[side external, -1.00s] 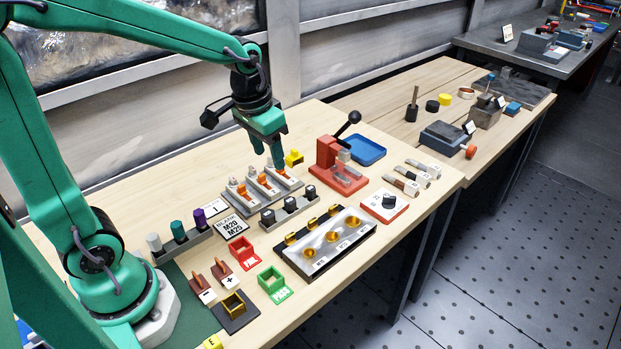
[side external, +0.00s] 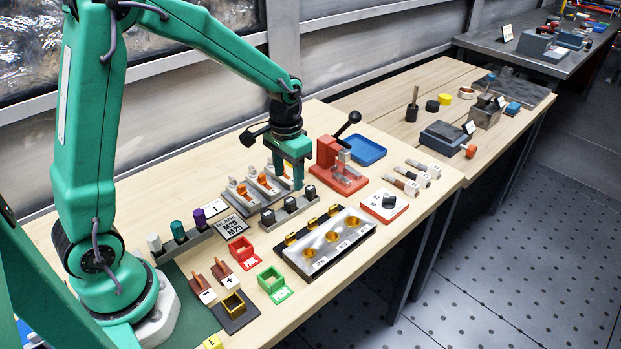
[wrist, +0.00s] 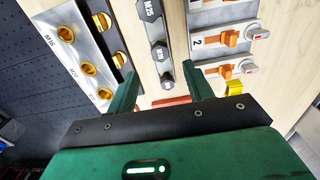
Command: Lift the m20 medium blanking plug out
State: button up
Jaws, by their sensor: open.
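Several black blanking plugs stand in a grey rail (side external: 279,220) in the side view: one at the near-left end (side external: 268,217), one in the middle (side external: 290,204) and one at the far-right end (side external: 310,192). In the wrist view a plug marked M25 (wrist: 150,10) is at the top, another dark plug (wrist: 160,50) is below it, and the lowest plug (wrist: 167,80), its small marking apparently M20, shows between my fingers. My gripper (side external: 289,178) is open and empty, pointing down beside the rail's far end; it also shows in the wrist view (wrist: 163,76). Contact with a plug cannot be told.
Grey switch units with orange levers (side external: 252,190) stand close behind the rail. A red press (side external: 340,172) with a black lever is close on the right. A plate with brass fittings (side external: 325,242) lies in front. A yellow block (wrist: 235,87) is near the right finger.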

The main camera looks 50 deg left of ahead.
aim_at(290, 200)
jog(key=shift+f, duration=3.55)
jog(key=c, duration=1)
